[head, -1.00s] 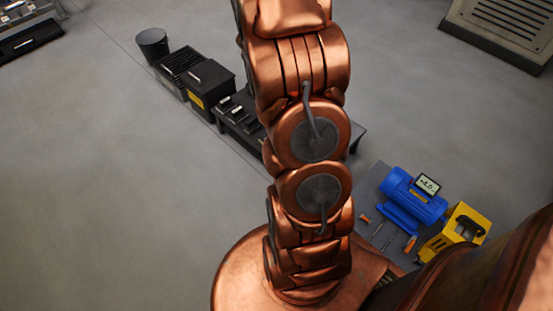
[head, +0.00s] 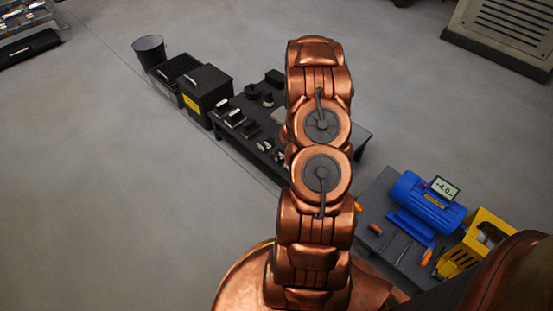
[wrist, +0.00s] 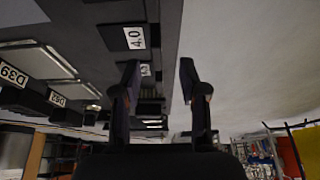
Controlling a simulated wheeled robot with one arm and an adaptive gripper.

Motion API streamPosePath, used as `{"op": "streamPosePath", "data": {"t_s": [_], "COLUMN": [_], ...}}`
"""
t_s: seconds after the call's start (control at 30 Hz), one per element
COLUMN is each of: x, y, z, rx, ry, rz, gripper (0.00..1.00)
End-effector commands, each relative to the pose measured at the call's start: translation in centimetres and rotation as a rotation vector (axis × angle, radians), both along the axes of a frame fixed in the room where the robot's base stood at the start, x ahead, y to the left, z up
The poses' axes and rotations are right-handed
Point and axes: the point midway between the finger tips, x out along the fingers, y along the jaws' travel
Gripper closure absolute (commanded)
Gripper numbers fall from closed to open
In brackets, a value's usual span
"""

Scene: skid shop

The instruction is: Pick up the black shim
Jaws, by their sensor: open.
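My gripper (wrist: 160,66) is open and empty in the wrist view, its two dark fingers apart. A dark surface with a white label reading 4.0 (wrist: 134,38) lies just left of the fingers. A second, smaller label and some dark stacked pieces show between the fingers. I cannot tell which dark piece is the black shim. In the head view, the dark table (head: 245,143) holds several small black pieces and blocks with pale tops. My arm covers the table's right part, and my gripper is hidden there.
Blocks labelled D39 (wrist: 12,74) and D63 (wrist: 57,98) stand left in the wrist view. A black box (head: 207,88) and a bin (head: 149,50) stand beyond the table. A blue motor (head: 428,203) and yellow caddy (head: 478,243) are at right. The floor left is clear.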

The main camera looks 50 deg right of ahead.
Motion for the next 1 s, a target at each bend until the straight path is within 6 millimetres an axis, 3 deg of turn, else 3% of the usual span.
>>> {"op": "streamPosePath", "data": {"t_s": [0.5, 0.83, 1.0], "x": [2.5, 2.7, 2.7], "y": [-0.4, -0.5, -0.5], "z": [-5.3, -5.6, -5.6], "rx": [-0.001, -0.002, -0.002], "ry": [-0.001, -0.001, -0.001], "rz": [0.001, -0.001, -0.001], "gripper": [0.57, 0.57, 0.74]}}
